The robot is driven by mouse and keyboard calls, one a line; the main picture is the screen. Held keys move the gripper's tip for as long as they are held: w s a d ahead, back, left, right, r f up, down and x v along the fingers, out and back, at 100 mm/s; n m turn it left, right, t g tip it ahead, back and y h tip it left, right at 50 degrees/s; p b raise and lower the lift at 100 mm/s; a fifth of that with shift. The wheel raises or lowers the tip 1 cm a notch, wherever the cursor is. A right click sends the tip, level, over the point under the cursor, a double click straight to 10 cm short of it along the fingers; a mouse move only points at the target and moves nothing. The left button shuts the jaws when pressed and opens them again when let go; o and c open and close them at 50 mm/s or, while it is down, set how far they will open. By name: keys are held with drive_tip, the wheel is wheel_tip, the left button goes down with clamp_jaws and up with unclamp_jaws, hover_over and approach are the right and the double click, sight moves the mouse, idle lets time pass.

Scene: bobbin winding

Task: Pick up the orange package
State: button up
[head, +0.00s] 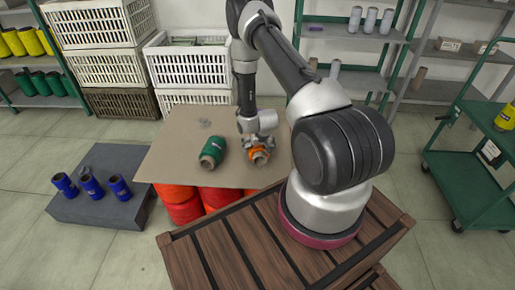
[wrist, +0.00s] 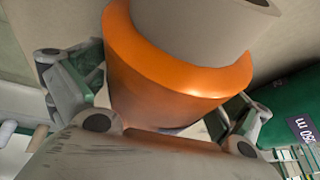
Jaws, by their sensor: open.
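The orange package (head: 258,155) is a spool of orange thread on a pale grey core, on the beige board. In the wrist view the orange package (wrist: 165,80) fills the middle, with its pale core pointing up the picture. My gripper (head: 258,146) is down at the package in the head view. In the wrist view its open fingers (wrist: 160,105) stand on either side of the orange thread, one left and one right. Whether either finger touches the thread is unclear. The package's far underside is hidden.
A green spool (head: 212,150) lies just left on the same board (head: 180,140); it also shows close to the right finger in the wrist view (wrist: 285,105). Blue spools (head: 91,185) stand on a grey block at the left. White crates (head: 190,62) are stacked behind.

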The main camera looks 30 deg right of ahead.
drive_tip(key=shift+f, duration=0.2)
idle(0.6)
drive_tip(key=c, duration=1.1)
